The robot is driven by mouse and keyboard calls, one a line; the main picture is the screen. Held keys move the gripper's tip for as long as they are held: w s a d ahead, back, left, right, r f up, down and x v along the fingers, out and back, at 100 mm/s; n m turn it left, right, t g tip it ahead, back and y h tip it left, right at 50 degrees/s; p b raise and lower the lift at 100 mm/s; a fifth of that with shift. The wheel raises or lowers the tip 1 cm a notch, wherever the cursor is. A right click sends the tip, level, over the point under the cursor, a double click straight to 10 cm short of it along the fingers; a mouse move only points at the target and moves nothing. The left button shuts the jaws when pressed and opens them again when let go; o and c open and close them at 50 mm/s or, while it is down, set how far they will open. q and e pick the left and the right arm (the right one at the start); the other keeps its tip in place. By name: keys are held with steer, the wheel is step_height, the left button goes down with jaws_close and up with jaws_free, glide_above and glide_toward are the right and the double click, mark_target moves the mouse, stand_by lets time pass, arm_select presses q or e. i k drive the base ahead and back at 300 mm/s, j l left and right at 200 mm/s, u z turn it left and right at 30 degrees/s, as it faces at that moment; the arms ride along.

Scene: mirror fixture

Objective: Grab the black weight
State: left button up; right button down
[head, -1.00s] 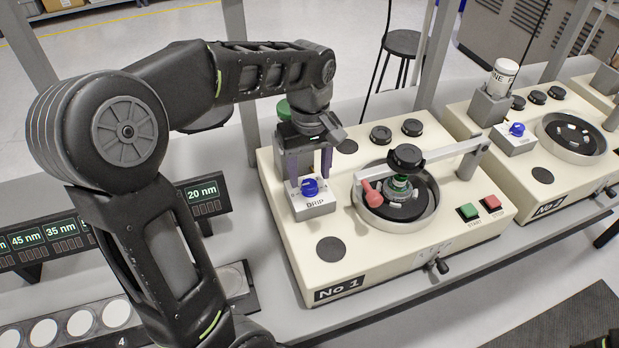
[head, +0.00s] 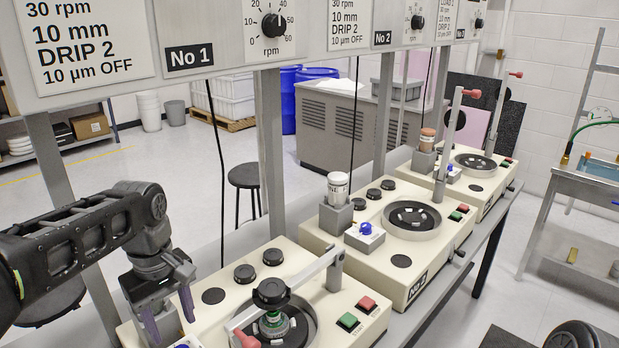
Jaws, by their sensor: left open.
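Several black weights show as round black knob-like discs. On the No 1 machine, one black weight (head: 244,273) and another (head: 272,256) sit on the deck behind the bowl. A third black weight (head: 271,291) sits on top of the fixture in the bowl, under the metal arm. The No 2 machine carries more black weights (head: 374,194) on its deck. My left gripper (head: 169,320) is open and empty, pointing down at the left end of the No 1 machine, left of the weights.
The No 1 machine's swing arm (head: 290,292) with a red handle spans its bowl. A blue knob (head: 184,346) is near my left gripper at the bottom edge. Grey posts (head: 270,150) stand behind the machines, under a sign panel. A stool (head: 245,180) stands beyond.

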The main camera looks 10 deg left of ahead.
mark_target(271, 290)
steer(key=k+l, duration=0.8)
steer(key=l, duration=0.1)
